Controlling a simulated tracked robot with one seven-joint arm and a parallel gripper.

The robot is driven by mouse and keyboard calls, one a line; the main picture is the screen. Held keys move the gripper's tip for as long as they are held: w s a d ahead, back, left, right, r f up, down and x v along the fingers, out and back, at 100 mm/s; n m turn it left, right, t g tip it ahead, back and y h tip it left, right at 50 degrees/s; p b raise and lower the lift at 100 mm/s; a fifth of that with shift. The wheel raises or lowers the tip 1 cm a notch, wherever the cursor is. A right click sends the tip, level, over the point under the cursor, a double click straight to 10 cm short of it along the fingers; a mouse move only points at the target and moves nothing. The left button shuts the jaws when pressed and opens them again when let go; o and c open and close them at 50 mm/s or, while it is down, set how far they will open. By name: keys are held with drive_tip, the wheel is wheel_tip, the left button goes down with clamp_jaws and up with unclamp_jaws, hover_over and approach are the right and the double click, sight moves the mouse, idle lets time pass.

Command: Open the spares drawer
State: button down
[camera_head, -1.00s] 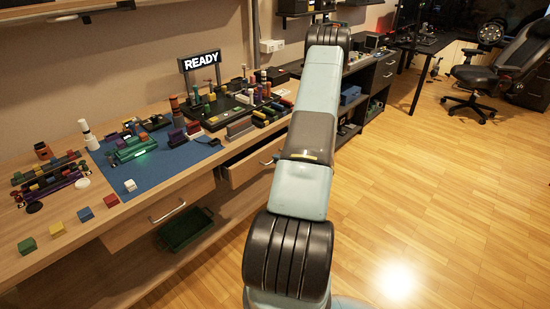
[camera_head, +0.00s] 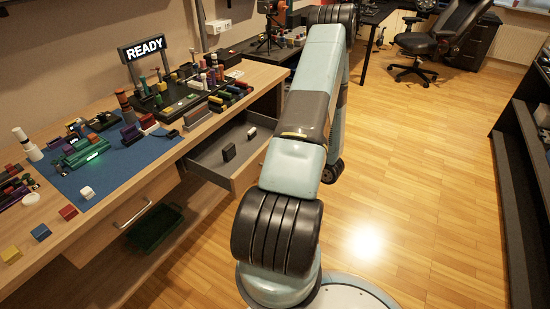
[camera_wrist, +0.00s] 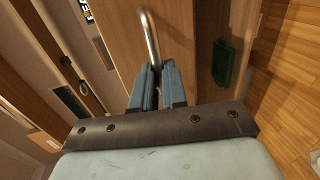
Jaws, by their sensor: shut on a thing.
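The right-hand wooden drawer (camera_head: 248,172) under the workbench stands well open. In the wrist view, my gripper (camera_wrist: 158,70) is shut on the curved metal handle (camera_wrist: 151,35) in front of a wooden drawer front (camera_wrist: 184,30). In the head view my own arm hides the gripper and that handle. A second drawer to the left, with its handle (camera_head: 132,214) in view, is shut.
The workbench (camera_head: 105,195) carries a blue mat (camera_head: 140,158), many coloured blocks and a lit READY sign (camera_head: 141,48). A green crate (camera_head: 154,227) sits below the bench. Dark shelving (camera_head: 515,200) stands at the right. The wooden floor (camera_head: 420,180) between is clear.

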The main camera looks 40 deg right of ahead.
drive_tip(key=shift+s+a+f, duration=0.1)
drive_tip(key=shift+s+f, duration=0.05)
drive_tip(key=shift+f, duration=0.05)
drive_tip(key=c, duration=1.2)
unclamp_jaws()
drive_tip(key=shift+r, duration=0.1)
drive_tip(key=shift+s, duration=0.1)
drive_tip(key=v, duration=1.3)
drive_tip(key=shift+s+r, duration=0.1)
drive_tip(key=shift+s, duration=0.15)
